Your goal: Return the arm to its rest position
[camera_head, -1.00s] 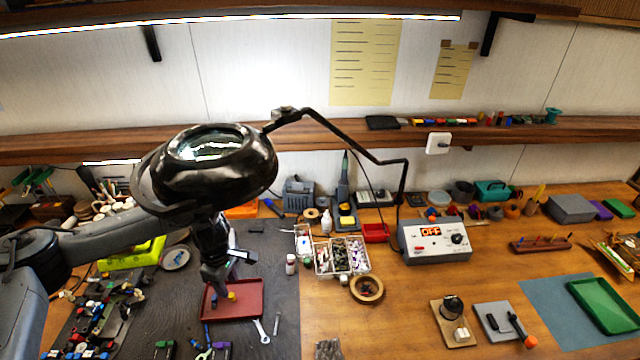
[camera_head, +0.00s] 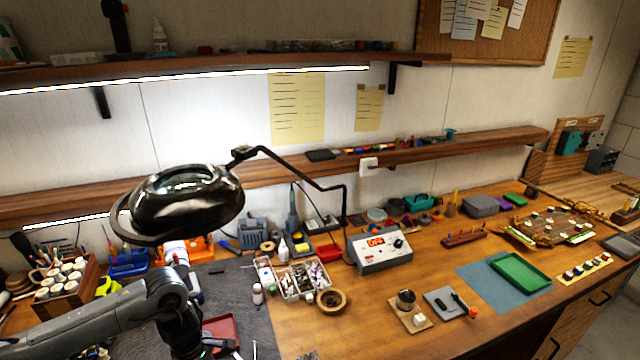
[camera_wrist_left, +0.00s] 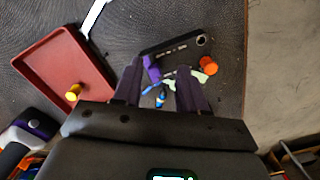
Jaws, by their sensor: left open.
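My left arm (camera_head: 135,305) comes in from the lower left in the head view, its wrist low near the front of the dark mat; the fingers cannot be made out there. In the left wrist view my left gripper (camera_wrist_left: 160,82) is open, with nothing between its two dark fingers. Below it, apart from the fingers, lie purple-handled and blue small tools (camera_wrist_left: 155,72) on the mat. A red tray (camera_wrist_left: 55,60) holding a small yellow-orange piece (camera_wrist_left: 73,92) is to the left. In the head view the red tray (camera_head: 222,328) is partly hidden by my arm. My right gripper is not seen.
A magnifier lamp (camera_head: 185,205) overhangs the mat close above my left arm. A parts box (camera_head: 292,280), a power supply (camera_head: 380,250) and a green tray (camera_head: 520,272) stand to the right. In the wrist view a dark bar (camera_wrist_left: 172,46) and an orange cap (camera_wrist_left: 208,65) lie nearby.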

